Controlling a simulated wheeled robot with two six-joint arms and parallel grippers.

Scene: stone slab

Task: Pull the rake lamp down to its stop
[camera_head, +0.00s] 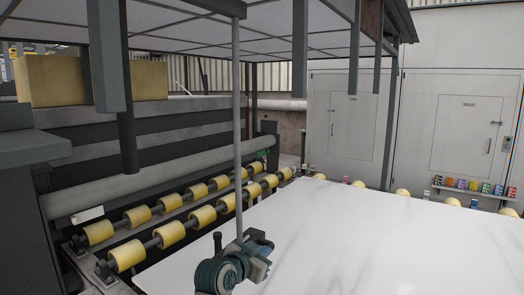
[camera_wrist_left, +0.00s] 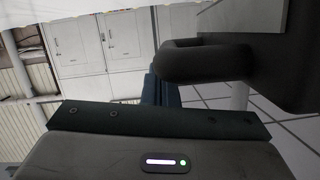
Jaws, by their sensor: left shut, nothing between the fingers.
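My left gripper (camera_head: 262,243) is at the bottom middle of the head view, teal and grey, over the slab's near left edge. It is shut and empty. A thin grey vertical rod (camera_head: 238,130) comes down from a dark beam (camera_head: 215,8) under the canopy and ends in the picture beside the gripper. In the left wrist view a dark looped handle (camera_wrist_left: 205,60) on a dark body is close to the blue-green gripper parts. It looks apart from them, and I cannot tell for certain that it is the rake lamp's. My right gripper is not in view.
The white stone slab (camera_head: 350,235) lies across the right foreground. Rows of yellow rollers (camera_head: 170,234) run along its left side. Grey posts (camera_head: 107,55) hang from the canopy. Pale cabinets (camera_head: 465,120) and a shelf of small coloured boxes (camera_head: 473,190) stand behind.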

